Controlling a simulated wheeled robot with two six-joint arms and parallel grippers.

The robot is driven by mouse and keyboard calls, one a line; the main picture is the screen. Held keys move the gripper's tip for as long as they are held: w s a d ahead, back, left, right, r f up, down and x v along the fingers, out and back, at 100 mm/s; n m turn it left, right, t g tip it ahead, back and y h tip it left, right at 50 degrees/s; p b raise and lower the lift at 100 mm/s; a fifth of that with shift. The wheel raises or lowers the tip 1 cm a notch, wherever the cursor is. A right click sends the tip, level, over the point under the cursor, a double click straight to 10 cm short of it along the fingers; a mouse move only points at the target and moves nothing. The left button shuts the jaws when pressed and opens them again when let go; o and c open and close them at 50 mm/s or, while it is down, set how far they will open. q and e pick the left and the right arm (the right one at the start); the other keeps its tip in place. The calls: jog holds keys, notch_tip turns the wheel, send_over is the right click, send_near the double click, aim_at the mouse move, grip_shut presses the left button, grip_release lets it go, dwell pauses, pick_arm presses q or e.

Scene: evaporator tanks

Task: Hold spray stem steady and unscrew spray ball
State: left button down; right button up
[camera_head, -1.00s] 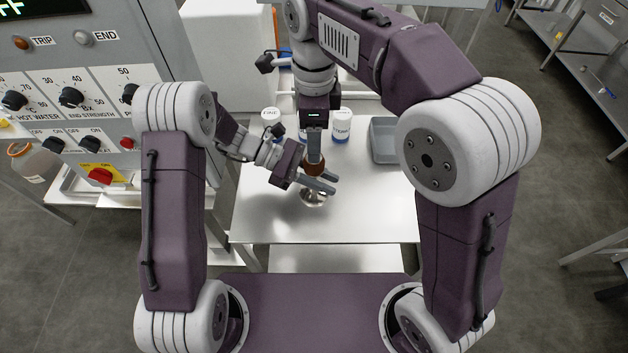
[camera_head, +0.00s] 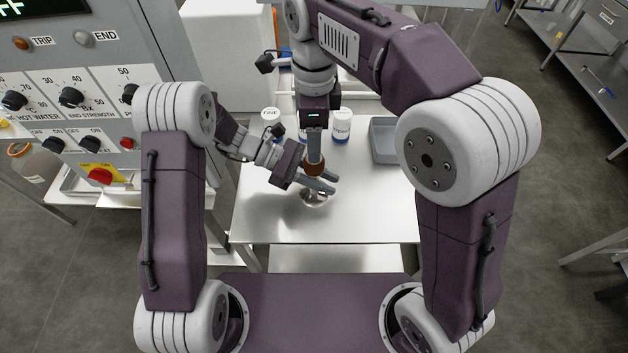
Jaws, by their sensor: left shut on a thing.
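A brown rounded piece (camera_head: 315,168) sits directly below the fingers of my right gripper (camera_head: 314,148), which points straight down from above. A shiny silver piece (camera_head: 313,197) shows low down, just above or on the white table. My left gripper (camera_head: 320,181) comes in from the left, its fingers lying across between the brown piece and the silver piece. It is shut on the upright part there, which I take for the spray stem; the stem is mostly hidden by the fingers. I cannot tell whether the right fingers are shut on the brown piece.
The white table (camera_head: 375,215) is clear at the front and right. Labelled white containers (camera_head: 342,126) stand behind the grippers. A grey bin (camera_head: 384,140) is at the back right. A control panel (camera_head: 75,95) with knobs stands close on the left.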

dwell(0.4)
notch_tip(320, 180, down, 8)
dwell(0.4)
jog(key=shift+c, duration=0.3)
grip_shut()
jog(key=n, duration=0.3)
